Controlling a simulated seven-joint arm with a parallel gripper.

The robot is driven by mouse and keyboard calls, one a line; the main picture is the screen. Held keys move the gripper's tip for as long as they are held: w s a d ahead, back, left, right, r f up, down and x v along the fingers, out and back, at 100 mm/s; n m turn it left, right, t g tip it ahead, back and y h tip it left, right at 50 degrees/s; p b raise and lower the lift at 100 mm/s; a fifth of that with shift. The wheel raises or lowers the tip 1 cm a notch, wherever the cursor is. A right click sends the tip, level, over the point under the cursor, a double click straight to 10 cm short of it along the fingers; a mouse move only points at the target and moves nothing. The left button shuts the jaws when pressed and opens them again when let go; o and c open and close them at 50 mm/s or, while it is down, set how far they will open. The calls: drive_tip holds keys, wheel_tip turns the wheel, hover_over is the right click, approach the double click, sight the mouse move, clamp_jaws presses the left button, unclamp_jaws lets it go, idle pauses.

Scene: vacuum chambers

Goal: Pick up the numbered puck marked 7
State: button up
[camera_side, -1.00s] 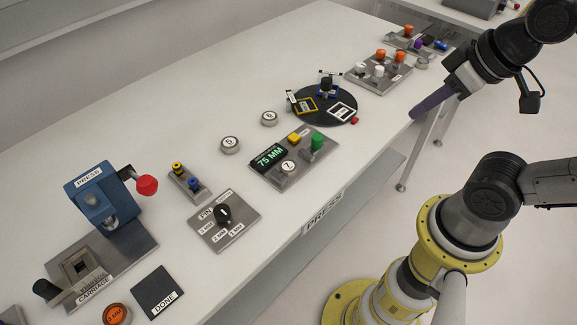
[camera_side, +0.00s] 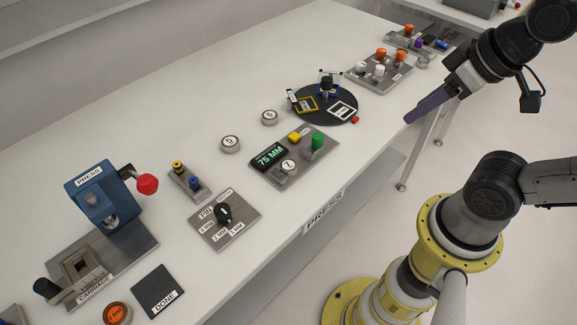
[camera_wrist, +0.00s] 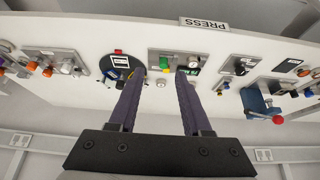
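The puck marked 7 (camera_side: 288,166) is a small round silver-rimmed disc with a white face. It sits on the metal panel with the green "75 MM" display (camera_side: 269,156), near the bench's front edge. My gripper (camera_side: 408,119) is to the right of it, past the front edge of the bench and well apart from the puck. In the wrist view my gripper (camera_wrist: 158,76) shows two purple fingers spread apart with nothing between them. The 7 cannot be read in that view.
Pucks marked 5 (camera_side: 230,144) and 6 (camera_side: 269,117) lie on the white bench behind the panel. A yellow button (camera_side: 294,137) and a green knob (camera_side: 317,141) stand close to puck 7.

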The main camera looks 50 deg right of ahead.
drive_tip(key=shift+o, duration=1)
